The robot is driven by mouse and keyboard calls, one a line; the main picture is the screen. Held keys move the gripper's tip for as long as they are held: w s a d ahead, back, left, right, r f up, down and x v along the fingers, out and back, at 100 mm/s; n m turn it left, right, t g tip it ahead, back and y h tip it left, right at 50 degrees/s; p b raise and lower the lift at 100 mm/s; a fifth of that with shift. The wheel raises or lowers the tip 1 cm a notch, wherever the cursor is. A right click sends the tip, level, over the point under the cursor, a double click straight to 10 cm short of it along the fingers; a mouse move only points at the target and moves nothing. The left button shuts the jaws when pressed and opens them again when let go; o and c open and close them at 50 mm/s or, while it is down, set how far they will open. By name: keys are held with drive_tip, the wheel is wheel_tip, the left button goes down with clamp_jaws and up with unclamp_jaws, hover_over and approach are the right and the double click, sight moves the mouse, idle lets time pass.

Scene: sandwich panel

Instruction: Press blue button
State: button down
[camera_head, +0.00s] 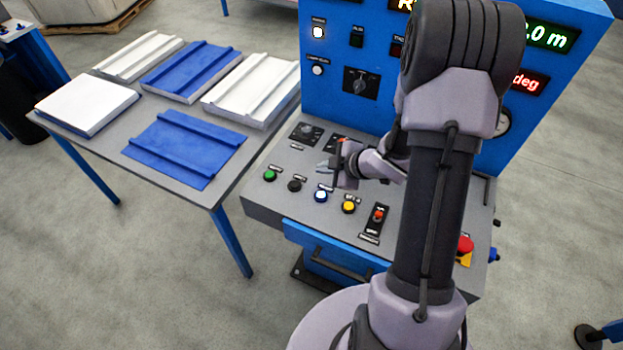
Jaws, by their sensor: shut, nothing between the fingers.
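The blue button (321,195) is on the sloped grey control desk, between a black button and a yellow button; its top looks pale with a blue rim. My gripper (323,168) is above the desk, a little behind the button in the picture. It points left, is shut and holds nothing. A gap shows between the fingertips and the button in the picture, but the height above the desk is hard to tell.
The desk (262,207) also carries a green button (270,175), a black button (294,186), a yellow button (348,207), a red-tipped switch (378,214) and a red mushroom button (465,244). A blue upright panel (330,95) stands behind. A table (195,195) with panels is left.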

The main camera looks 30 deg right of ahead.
sight(324, 197)
drive_tip(key=f+b, duration=0.8)
drive_tip(key=shift+s+f, duration=0.2)
drive_tip(key=shift+f, duration=0.15)
drive_tip(key=shift+f, duration=0.1)
idle(1.8)
drive_tip(key=shift+f+b, duration=0.35)
drive_tip(key=shift+b, duration=0.05)
drive_tip(key=shift+f+b, duration=0.3)
drive_tip(key=shift+f, duration=0.1)
idle(0.5)
drive_tip(key=shift+r, duration=0.15)
drive_tip(key=shift+r+p, duration=0.7)
drive_tip(key=shift+p, duration=0.1)
